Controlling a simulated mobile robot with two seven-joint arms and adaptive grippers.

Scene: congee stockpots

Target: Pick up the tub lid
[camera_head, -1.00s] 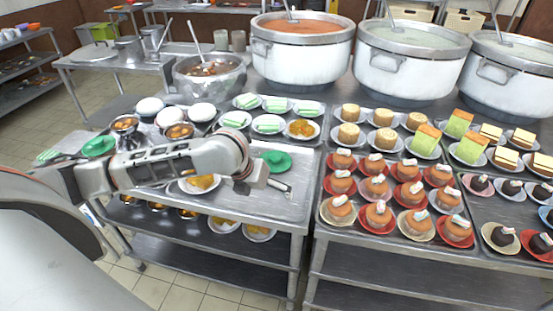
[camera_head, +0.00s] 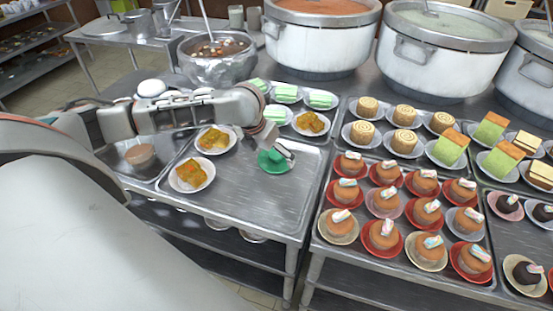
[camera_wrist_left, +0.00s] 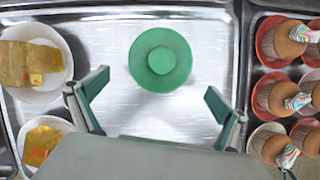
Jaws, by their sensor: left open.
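The tub lid is a round green lid with a raised centre knob (camera_head: 272,162). It lies flat on the bare part of the steel tray at the middle table. It also shows in the left wrist view (camera_wrist_left: 160,59), lying ahead of the fingers and between their lines. My left gripper (camera_head: 284,150) is over the lid's right far edge in the head view and covers a little of it. In the left wrist view my left gripper (camera_wrist_left: 158,90) is open and empty, its fingers apart from the lid. My right gripper is not in view.
Plates of yellow food (camera_head: 192,174) lie left of the lid. Plates of green-and-white cakes (camera_head: 286,92) stand behind it. A tray of cupcakes on saucers (camera_head: 384,234) is close on the right. Large stockpots (camera_head: 318,40) stand behind. Bare tray (camera_head: 262,205) lies in front.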

